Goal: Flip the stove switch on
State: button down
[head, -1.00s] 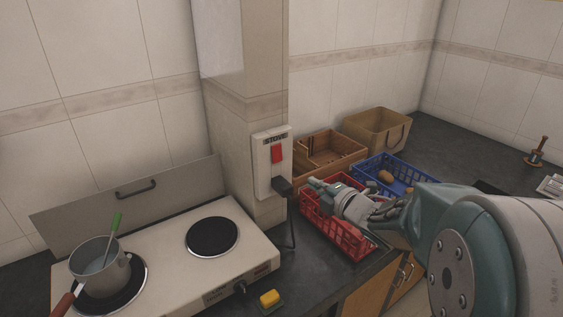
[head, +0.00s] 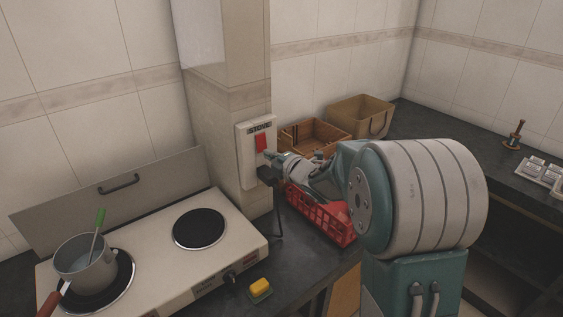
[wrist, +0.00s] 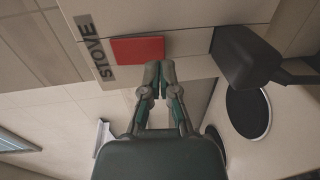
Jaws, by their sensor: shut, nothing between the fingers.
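The stove switch is a red rocker (head: 261,143) on a pale wall box (head: 246,160) labelled STOVE, fixed to the tiled pillar. In the wrist view the red rocker (wrist: 138,50) lies just beyond the fingertips, beside the STOVE label. My gripper (head: 270,157) is shut and empty, with its tips close to the lower part of the rocker. In the wrist view the shut fingertips (wrist: 159,72) overlap the rocker's edge; I cannot tell whether they touch it. A dark plug (wrist: 243,58) sits in the box beside the rocker.
The two-plate stove (head: 160,265) bears a grey pot (head: 84,265) with a green-handled utensil. A yellow sponge (head: 260,288) lies at the counter front. A red basket (head: 322,217), wooden crate (head: 315,137) and tan bin (head: 360,117) stand right of the pillar.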

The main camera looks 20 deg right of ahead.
jog(key=shift+x, duration=0.85)
jog(key=shift+w, duration=0.15)
jog(key=shift+w, duration=0.1)
jog(key=shift+f, duration=0.1)
